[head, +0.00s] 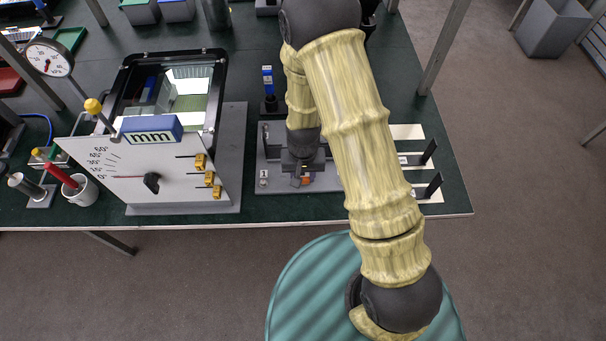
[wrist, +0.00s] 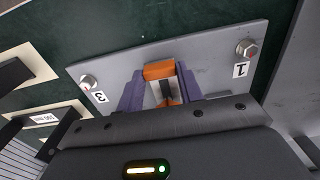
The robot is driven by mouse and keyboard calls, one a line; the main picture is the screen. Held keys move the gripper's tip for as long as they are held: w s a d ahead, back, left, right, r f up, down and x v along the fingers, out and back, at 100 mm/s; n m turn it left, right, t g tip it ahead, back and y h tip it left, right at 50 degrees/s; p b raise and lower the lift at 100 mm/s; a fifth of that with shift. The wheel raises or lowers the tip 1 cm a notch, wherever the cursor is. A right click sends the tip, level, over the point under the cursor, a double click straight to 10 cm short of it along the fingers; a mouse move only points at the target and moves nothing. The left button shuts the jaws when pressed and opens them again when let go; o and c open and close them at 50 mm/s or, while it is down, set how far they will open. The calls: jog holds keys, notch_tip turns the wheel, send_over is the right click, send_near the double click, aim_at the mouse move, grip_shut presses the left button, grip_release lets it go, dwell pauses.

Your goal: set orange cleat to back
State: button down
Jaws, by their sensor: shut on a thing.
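The orange cleat (head: 307,181) is small and sits at the near part of a grey plate, below my wrist in the head view. In the wrist view the cleat (wrist: 158,71) shows as an orange block with a dark slot or pointer below it. My gripper (wrist: 160,93) has two purple fingers, one on each side of the cleat, shut on it. In the head view my gripper (head: 303,176) is mostly hidden by my wrist. The grey plate (wrist: 115,75) carries a bolt by a label 3 and another by a label 1. The cleat's underside is hidden.
A white dial panel (head: 125,170) with a dark knob, yellow clips and a blue "mm" block (head: 151,129) stands to the left. Two black upright handles on white cards (head: 432,188) are at the right. A blue-topped post (head: 268,88) stands behind the plate.

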jog(key=shift+s+d, duration=0.1)
jog(key=shift+s, duration=0.15)
jog(key=c, duration=0.9)
grip_release()
jog(key=shift+r, duration=0.1)
jog(key=shift+w+r, duration=0.1)
jog(key=shift+r, duration=0.55)
notch_tip(320, 180, up, 16)
jog(key=shift+a, duration=0.2)
